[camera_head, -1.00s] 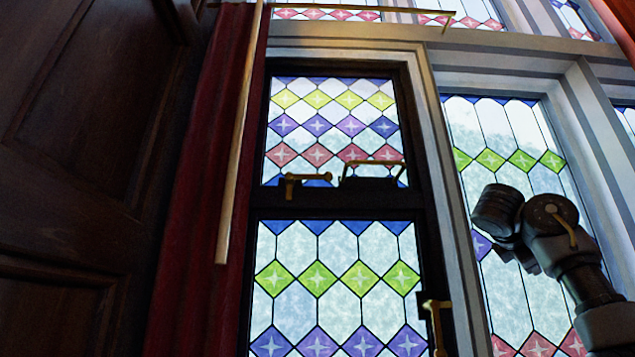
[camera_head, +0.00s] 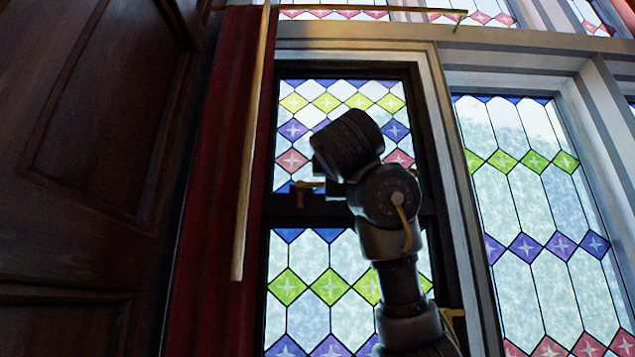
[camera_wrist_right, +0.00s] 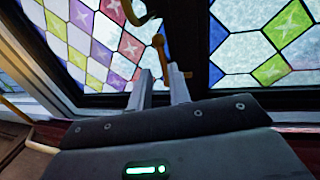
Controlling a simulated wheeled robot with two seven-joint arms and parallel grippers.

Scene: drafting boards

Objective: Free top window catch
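The top window sash (camera_head: 292,120) has a dark frame and coloured diamond panes. Its brass catch (camera_head: 305,186) sits at its lower left on the dark rail, and looks T-shaped or bent. My right arm covers the area just right of it, and its fingers are not clear there. In the right wrist view, my right gripper (camera_wrist_right: 161,76) has its two pale fingers apart, pointing at the catch (camera_wrist_right: 158,42). The brass lever shows just beyond and between the fingertips; I cannot tell whether they touch it. A curved brass handle (camera_wrist_right: 131,12) lies beyond. My left gripper is out of view.
A red curtain (camera_head: 205,180) and a long brass rod (camera_head: 250,150) hang left of the window. A dark wooden panel (camera_head: 90,150) fills the left. A lower brass fitting (camera_head: 452,315) is on the lower sash's right side. Pale mullions and another window (camera_head: 520,210) stand right.

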